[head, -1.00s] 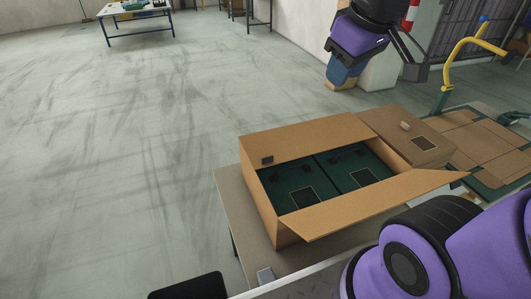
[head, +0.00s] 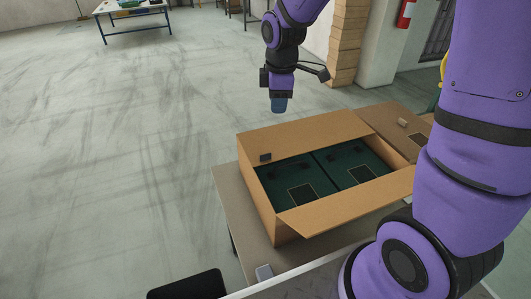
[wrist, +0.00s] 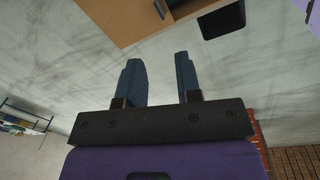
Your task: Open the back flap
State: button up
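A brown cardboard box (head: 264,205) stands on a table, with two dark green panels (head: 352,165) inside its opening. A long brown panel along its far side, the back flap (head: 305,135), rises from the far edge; I cannot tell its exact tilt. The front flap (head: 350,203) slopes outward on the near side. My gripper (head: 278,107) hangs beyond the far side of the box, above and apart from it, fingers down. In the wrist view its two blue fingers (wrist: 160,60) are spread with nothing between them. Brown cardboard (wrist: 130,20) shows at the top there.
The table's bare left strip (head: 228,190) shows beside the box. A brown lid with a pale knob (head: 402,122) lies right of the box. A tall brown stack (head: 346,45) stands behind, near a pillar. The floor at left is open.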

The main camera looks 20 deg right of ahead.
aim_at(265, 152)
jog(key=w+f+n, duration=0.1)
jog(key=f, duration=0.5)
jog(key=w+a+f+n, duration=0.1)
jog(key=f, duration=0.6)
jog(key=w+a+f+n+g, duration=0.1)
jog(key=f, duration=0.6)
jog(key=shift+w+f+n, duration=0.1)
jog(key=shift+w+n, duration=0.25)
jog(key=shift+n, duration=0.05)
jog(key=shift+c, duration=0.5)
grip_shut()
